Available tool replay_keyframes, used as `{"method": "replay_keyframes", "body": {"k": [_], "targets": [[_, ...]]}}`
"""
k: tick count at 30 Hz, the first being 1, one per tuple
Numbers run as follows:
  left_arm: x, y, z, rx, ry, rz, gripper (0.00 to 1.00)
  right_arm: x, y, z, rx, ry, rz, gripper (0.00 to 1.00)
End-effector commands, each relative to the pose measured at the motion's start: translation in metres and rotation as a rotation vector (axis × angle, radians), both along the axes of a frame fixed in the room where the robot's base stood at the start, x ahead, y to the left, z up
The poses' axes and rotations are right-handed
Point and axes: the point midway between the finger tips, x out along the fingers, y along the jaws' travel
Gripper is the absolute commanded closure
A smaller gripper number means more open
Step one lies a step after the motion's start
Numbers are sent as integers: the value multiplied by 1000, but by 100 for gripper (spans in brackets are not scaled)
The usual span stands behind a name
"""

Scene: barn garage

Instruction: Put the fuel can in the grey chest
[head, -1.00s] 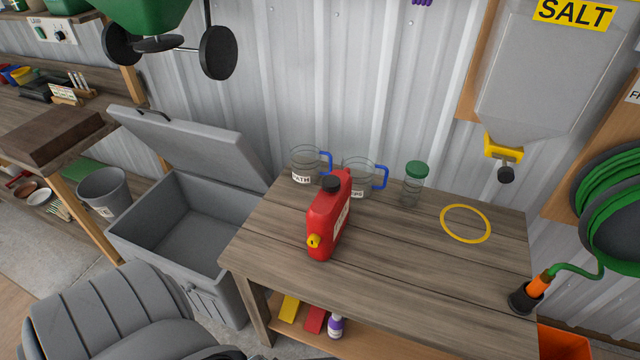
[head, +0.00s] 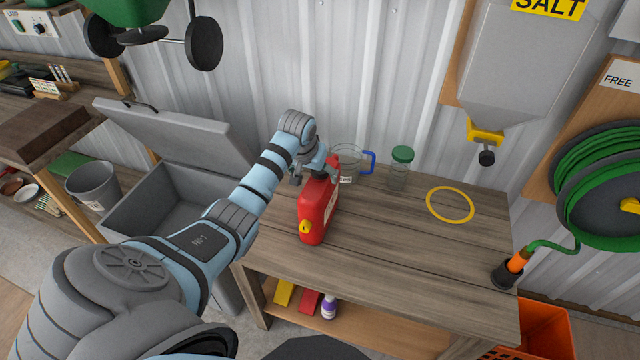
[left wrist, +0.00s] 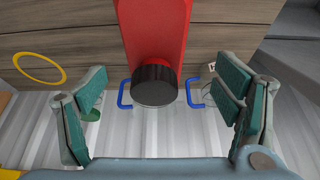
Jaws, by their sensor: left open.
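The red fuel can (head: 316,212) stands upright on the wooden table, with its yellow spout low on the near side. My left gripper (head: 315,174) is open at the top far end of the can, by its black cap. In the left wrist view, the can (left wrist: 153,25) and its black cap (left wrist: 155,84) show between the spread fingers of the left gripper (left wrist: 160,112), with gaps at both sides. The grey chest (head: 147,203) stands left of the table with its lid up; my left arm hides part of it. My right gripper is not in view.
Behind the can, a clear jug (head: 349,160) with a blue handle and a green-lidded jar (head: 400,168) stand on the table (head: 400,270). A yellow ring (head: 450,204) lies to the right. A salt hopper (head: 510,70) hangs on the wall. A grey bucket (head: 92,187) stands left of the chest.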

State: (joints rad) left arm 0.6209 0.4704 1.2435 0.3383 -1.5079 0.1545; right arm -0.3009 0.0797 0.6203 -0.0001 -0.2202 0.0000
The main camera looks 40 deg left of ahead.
Motion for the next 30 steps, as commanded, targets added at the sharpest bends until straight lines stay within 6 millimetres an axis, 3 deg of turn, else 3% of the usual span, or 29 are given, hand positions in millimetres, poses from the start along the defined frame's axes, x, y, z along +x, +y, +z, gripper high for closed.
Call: {"method": "replay_keyframes", "body": {"k": [12,19,30], "targets": [[30,3,-64,-1,0,-1,17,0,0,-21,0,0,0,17],[31,4,-66,2,-2,-3,17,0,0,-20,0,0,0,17],[31,4,-65,1,-2,-2,74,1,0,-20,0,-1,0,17]]}}
